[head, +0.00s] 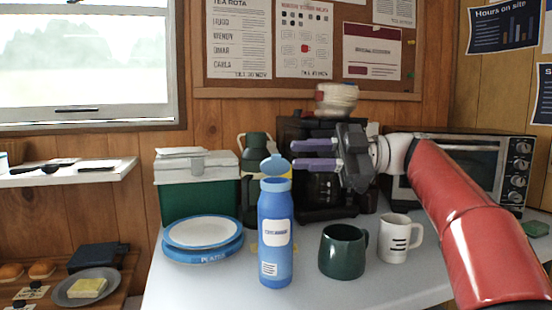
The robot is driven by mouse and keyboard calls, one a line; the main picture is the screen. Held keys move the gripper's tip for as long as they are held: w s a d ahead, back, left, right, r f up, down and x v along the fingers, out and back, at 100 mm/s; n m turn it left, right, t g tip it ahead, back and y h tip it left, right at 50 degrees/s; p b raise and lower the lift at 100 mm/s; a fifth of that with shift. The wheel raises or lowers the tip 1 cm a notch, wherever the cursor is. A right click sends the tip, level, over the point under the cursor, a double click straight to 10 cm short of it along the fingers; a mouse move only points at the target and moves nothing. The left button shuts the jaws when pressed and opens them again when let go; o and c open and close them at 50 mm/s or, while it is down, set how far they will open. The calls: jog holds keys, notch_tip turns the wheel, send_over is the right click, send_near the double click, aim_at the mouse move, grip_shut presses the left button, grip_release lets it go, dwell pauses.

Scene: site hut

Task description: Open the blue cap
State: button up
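The blue bottle (275,243) stands upright at the front of the white counter, with white labels on its side. Its blue cap (274,164) is flipped up, tilted above the bottle's mouth and apparently still joined at the neck. My gripper (299,155) is to the right of the cap, with its two purple fingers apart and pointing left, above the bottle's height. Nothing shows between the fingers. Whether a fingertip touches the cap is hard to tell.
A dark green mug (341,252) and a white mug (394,239) stand right of the bottle. Blue-rimmed plates (203,236) lie left. Behind are a green cooler box (197,189), a black coffee maker (323,208) and a toaster oven (490,173).

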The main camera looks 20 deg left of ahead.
aim_at(276, 156)
jog(key=x, duration=0.5)
jog(key=shift+s+a, duration=0.1)
jog(key=shift+a, duration=0.25)
grip_shut()
